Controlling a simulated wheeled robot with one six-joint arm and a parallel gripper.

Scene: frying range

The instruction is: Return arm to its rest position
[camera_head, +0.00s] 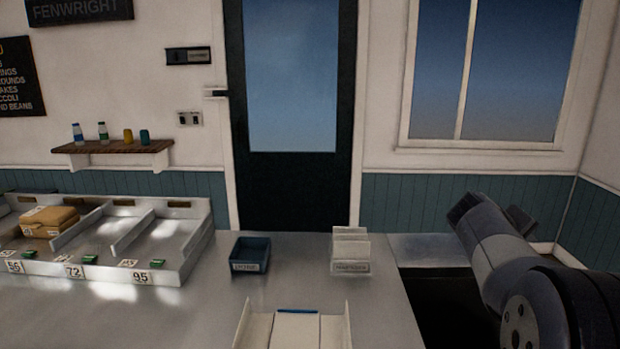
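My grey arm (500,262) rises at the right edge of the view, with a large round joint at lower right and dark blocky parts at its upper end. No gripper fingers can be made out, so I cannot see what my gripper holds. The visible part of the arm is over the dark area right of the counter and appears clear of the items on it.
The metal counter (200,310) bears a divided steel tray (190,258) with a tan box (50,220) in its left part, a dark blue bin (250,256), a white labelled holder (350,251) and a white open-sided item (297,330). Bottles stand on a wall shelf (112,147).

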